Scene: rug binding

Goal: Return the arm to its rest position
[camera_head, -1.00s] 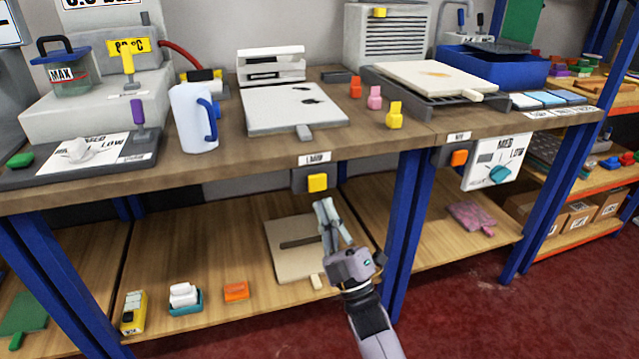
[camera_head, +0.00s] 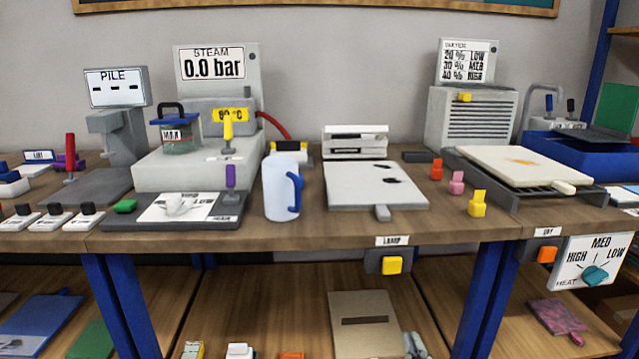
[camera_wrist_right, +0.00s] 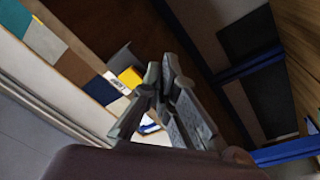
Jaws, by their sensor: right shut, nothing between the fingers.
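My right gripper (camera_head: 414,344) shows only as fingertips at the bottom edge of the head view, below the bench top and in front of the lower shelf. The rest of my right arm is out of that view. In the right wrist view its grey fingers (camera_wrist_right: 168,75) are together, with nothing between them. The yellow button (camera_head: 391,265) on the bench front edge is above the gripper in the head view. A yellow block, seemingly that button, shows beyond the fingers in the wrist view (camera_wrist_right: 130,77). My left gripper is not in view.
The bench carries a white mug (camera_head: 281,190), a white board (camera_head: 350,190), a steam unit (camera_head: 190,168) and a cream board on a dark rack (camera_head: 510,162). A heat dial panel (camera_head: 590,262) hangs at the right front. A blue leg (camera_head: 482,300) stands right of my gripper.

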